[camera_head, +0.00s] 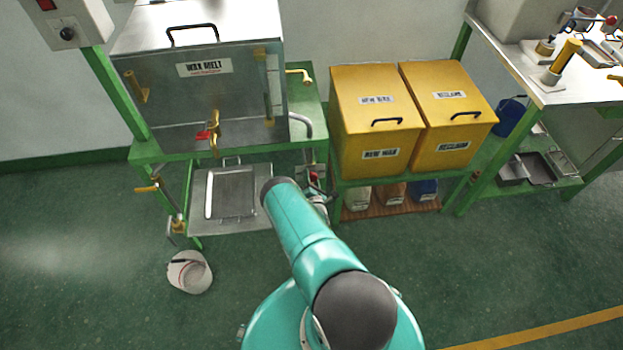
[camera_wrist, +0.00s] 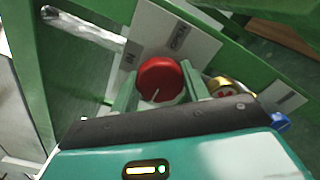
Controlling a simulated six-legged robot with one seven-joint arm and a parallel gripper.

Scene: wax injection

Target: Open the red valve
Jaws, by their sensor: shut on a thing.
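The red valve (camera_wrist: 160,80) is a round red knob with a pale line on its face, in the middle of the wrist view. My gripper (camera_wrist: 160,70) has one green finger on each side of the knob and is shut on it. A white plate (camera_wrist: 172,43) with dark lettering lies behind the knob, mounted by a green frame. In the head view, a small red part (camera_head: 314,176) shows just past the end of my arm, which hides most of the gripper and valve.
The steel wax melt tank (camera_head: 200,95) has a red-handled tap (camera_head: 203,135). Two yellow bins (camera_head: 378,115) stand to its right. A white bucket (camera_head: 190,272) is on the floor. In the wrist view, a brass fitting (camera_wrist: 218,86) sits right of the knob.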

